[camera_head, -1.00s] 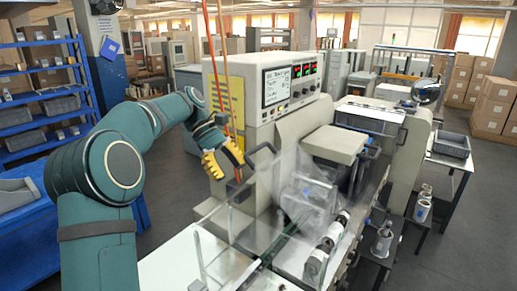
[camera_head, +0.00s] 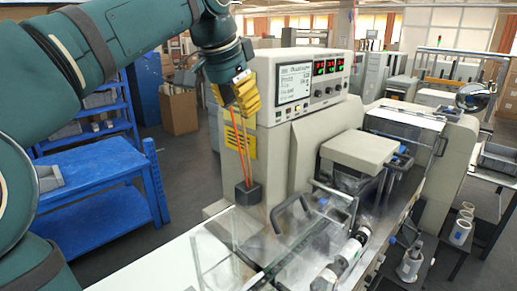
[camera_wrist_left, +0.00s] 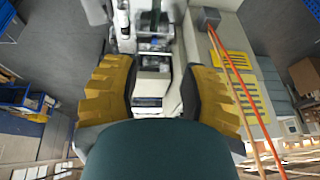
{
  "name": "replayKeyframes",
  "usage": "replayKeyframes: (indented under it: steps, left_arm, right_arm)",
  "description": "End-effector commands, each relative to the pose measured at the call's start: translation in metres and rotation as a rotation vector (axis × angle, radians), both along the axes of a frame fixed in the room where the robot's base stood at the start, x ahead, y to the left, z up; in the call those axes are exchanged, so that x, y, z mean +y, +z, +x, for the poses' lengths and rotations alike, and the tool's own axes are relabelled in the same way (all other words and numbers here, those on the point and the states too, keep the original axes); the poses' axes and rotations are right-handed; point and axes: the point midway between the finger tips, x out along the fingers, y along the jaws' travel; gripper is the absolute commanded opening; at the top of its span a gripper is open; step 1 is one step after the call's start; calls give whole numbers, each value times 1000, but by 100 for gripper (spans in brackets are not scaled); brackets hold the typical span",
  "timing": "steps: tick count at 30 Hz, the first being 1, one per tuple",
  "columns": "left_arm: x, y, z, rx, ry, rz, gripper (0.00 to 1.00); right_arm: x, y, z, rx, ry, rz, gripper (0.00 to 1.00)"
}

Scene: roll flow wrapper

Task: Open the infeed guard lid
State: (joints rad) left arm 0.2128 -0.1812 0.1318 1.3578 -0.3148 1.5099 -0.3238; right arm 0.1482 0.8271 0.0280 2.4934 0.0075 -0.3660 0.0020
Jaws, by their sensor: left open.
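The infeed guard lid (camera_head: 236,240) appears as a clear panel over the infeed bed at the front of the wrapper. A dark bar handle (camera_head: 290,212) stands near its back edge. The panel's edges are faint, so its exact tilt is hard to tell. My left gripper (camera_head: 236,98) has yellow ribbed fingers and hangs above and left of the handle, beside the control panel, well apart from the lid. In the left wrist view its fingers (camera_wrist_left: 160,85) are spread with nothing held between them. My right gripper is in neither view.
Thin orange rods (camera_head: 241,150) rise from a dark block (camera_head: 248,193) close to my left gripper. The control cabinet (camera_head: 310,88) stands just right of it. A blue shelf bench (camera_head: 95,190) is at left, with floor between.

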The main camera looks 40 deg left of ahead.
Motion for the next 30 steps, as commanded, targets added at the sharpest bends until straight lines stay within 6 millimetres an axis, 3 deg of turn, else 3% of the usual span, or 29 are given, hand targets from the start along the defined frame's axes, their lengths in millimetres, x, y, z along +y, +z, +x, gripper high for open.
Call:
replayKeyframes:
  steps: [15,21,30]
  left_arm:
    - [5,-91,37,5,4,-5,43]
    - [6,-110,46,3,4,-4,43]
    - [6,-115,49,1,4,-5,43]
  right_arm:
    - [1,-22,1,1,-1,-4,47]
    - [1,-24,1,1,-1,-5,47]
    - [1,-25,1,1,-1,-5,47]
